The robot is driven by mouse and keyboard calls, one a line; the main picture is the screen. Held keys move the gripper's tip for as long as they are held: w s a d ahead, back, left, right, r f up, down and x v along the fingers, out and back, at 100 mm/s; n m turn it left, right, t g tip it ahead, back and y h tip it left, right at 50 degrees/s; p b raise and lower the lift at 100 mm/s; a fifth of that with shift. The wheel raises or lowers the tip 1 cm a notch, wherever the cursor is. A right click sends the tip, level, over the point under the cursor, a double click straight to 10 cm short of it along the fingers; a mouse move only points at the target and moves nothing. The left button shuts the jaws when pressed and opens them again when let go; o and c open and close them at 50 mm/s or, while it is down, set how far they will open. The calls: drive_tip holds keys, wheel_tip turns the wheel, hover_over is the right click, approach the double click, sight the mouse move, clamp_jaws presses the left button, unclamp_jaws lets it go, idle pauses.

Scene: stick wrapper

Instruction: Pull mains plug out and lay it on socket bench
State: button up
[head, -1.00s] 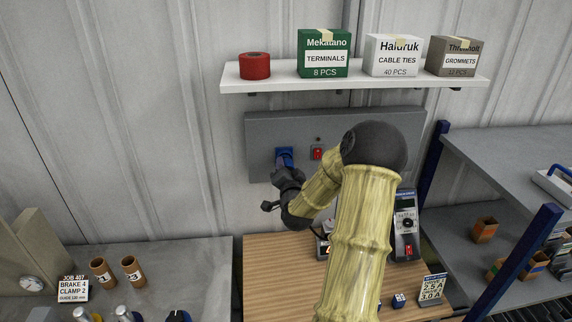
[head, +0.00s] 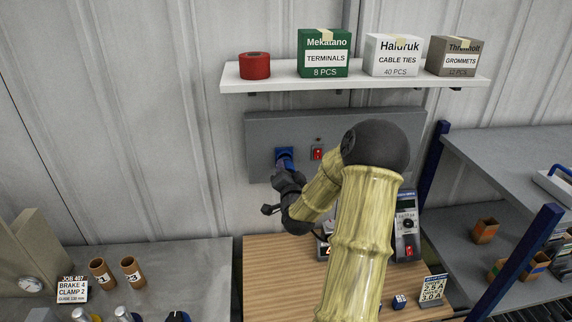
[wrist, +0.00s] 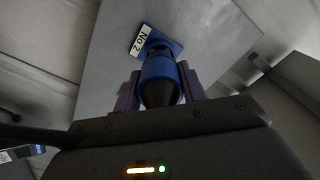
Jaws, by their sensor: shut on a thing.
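My gripper (wrist: 160,92) is shut on the blue mains plug (wrist: 160,72), with one finger on each side of its body. In the wrist view the plug's far end meets the blue socket (wrist: 164,45), marked "No 2", on the grey wall panel. I see no clear gap between them. In the head view my gripper (head: 287,176) is just below the blue socket (head: 284,153), and it mostly hides the plug. The socket bench (head: 268,275) has a wooden top and stands below the panel.
A red switch (head: 317,153) is right of the socket on the grey panel (head: 385,125). A meter (head: 407,225), a small blue block (head: 399,301) and a card (head: 432,289) stand on the bench's right. The bench's left part is clear. A shelf (head: 350,82) with boxes hangs above.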

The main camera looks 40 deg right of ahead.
drive_tip(key=shift+b+v, duration=0.65)
drive_tip(key=shift+v, duration=1.25)
